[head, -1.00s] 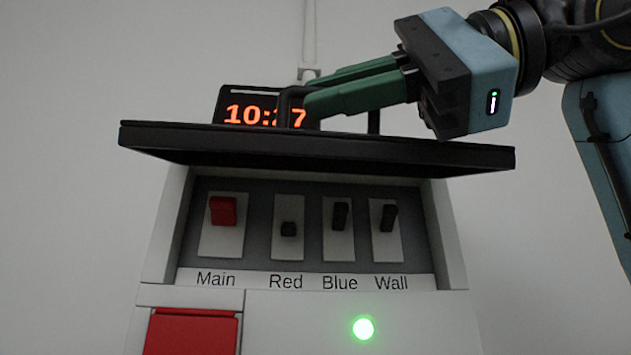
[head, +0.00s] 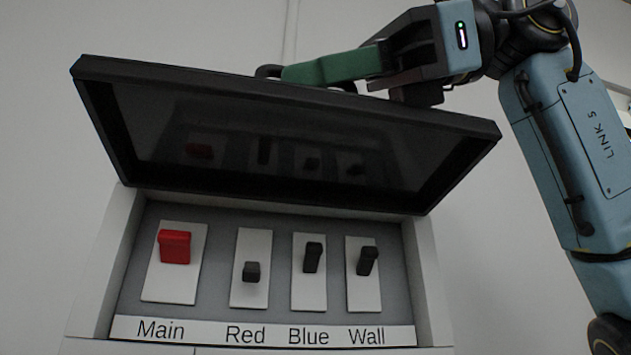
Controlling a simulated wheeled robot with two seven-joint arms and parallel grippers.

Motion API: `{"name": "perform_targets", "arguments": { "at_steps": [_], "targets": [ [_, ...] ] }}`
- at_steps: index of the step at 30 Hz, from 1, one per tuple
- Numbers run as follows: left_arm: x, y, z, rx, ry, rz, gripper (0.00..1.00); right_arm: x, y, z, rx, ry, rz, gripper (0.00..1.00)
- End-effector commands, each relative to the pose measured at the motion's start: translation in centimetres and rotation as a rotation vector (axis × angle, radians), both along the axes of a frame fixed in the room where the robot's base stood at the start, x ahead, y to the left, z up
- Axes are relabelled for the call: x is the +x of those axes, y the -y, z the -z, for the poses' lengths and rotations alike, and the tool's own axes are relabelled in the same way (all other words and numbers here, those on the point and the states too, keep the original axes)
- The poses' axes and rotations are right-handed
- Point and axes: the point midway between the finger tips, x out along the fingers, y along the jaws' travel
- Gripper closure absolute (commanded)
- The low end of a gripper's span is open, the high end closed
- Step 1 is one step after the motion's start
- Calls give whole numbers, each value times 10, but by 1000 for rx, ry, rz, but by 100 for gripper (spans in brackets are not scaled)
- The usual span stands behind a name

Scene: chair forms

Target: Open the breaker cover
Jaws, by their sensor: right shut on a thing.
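The black breaker cover (head: 290,190) is swung up above the switch panel, its dark glossy inner face showing and reflecting the switches. Its handle (head: 268,71) shows only in part above the cover's top edge. My right gripper (head: 300,73) has green fingers and is shut on the handle behind that edge; the fingertips are partly hidden. My left gripper is not in view.
Below the cover is the breaker panel (head: 215,255) with a red Main switch (head: 174,247) and black switches labelled Red (head: 251,271), Blue (head: 313,257) and Wall (head: 367,261). Plain wall lies behind, with free room to the left.

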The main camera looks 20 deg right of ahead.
Motion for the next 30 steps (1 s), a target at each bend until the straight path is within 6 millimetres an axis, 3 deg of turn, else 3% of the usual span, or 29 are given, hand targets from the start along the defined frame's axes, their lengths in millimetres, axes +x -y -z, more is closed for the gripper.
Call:
{"name": "perform_targets", "arguments": {
  "at_steps": [11, 12, 13, 25, 30],
  "targets": [
    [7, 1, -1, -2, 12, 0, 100, 3, 1, 1, -2, -5, 6, 100],
    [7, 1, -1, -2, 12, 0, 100, 3, 1, 1, -1, -5, 6, 86],
    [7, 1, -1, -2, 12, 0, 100, 3, 1, 0, -1, -5, 6, 82],
    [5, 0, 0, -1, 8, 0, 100, 1, 2, 0, 1, -3, 3, 82],
    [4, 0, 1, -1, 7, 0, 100, -5, 16, -5, 3, -3, 4, 82]
  ]
}}
